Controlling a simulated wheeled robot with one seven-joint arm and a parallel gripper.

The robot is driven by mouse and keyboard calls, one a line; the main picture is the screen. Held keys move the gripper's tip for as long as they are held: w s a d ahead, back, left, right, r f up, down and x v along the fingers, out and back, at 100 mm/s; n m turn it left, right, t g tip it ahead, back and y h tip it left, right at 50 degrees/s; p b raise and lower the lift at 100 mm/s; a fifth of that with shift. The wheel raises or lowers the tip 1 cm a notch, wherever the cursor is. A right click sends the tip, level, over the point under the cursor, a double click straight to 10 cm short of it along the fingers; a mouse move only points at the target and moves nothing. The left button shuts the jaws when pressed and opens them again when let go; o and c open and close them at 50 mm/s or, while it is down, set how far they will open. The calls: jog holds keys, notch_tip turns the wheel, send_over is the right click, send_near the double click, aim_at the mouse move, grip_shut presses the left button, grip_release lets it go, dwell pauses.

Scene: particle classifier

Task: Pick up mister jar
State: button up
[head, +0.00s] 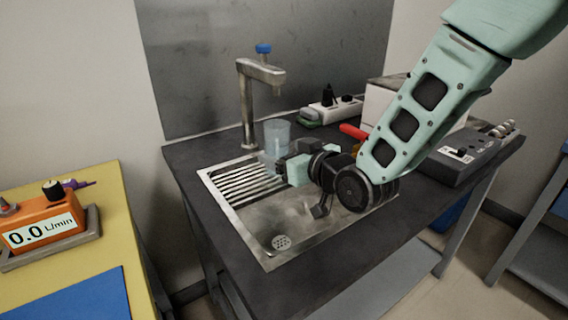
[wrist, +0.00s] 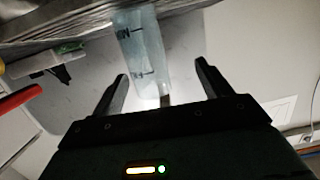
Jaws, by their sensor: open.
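The mister jar is a clear, pale blue cylinder (head: 277,131) standing upright at the back of the sink's ribbed drainboard, near the tap. In the wrist view the jar (wrist: 145,45) has dark marks on its side and lies ahead of my gripper, between the lines of its two fingers. My gripper (wrist: 162,72) is open, with nothing held. In the head view my gripper (head: 283,170) is at the jar's near right side and hides its lower part. I cannot tell whether a finger touches the jar.
A metal tap (head: 248,105) with a blue knob stands behind the jar. A white power strip (head: 333,109), a red-handled object (head: 353,131) and a grey device (head: 462,155) lie to the right. The sink basin (head: 280,220) is empty in front.

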aim_at(273, 147)
jog(key=f+b, duration=0.1)
jog(key=w+f+t+b, duration=0.1)
jog(key=d+f, duration=0.1)
jog(key=shift+w+f+t+y+b, duration=0.1)
jog(key=shift+w+t+y+b, duration=0.2)
jog(key=shift+b, duration=0.1)
jog(key=shift+w+d+f+t+b, duration=0.1)
jog(key=shift+w+f+t+b, duration=0.05)
jog(key=shift+w+t+b, duration=0.2)
jog(key=x, duration=0.7)
jog(key=shift+a, duration=0.25)
jog(key=c, duration=1.2)
jog(key=shift+r, duration=0.25)
jog(key=shift+c, duration=0.5)
jog(key=shift+r, duration=0.1)
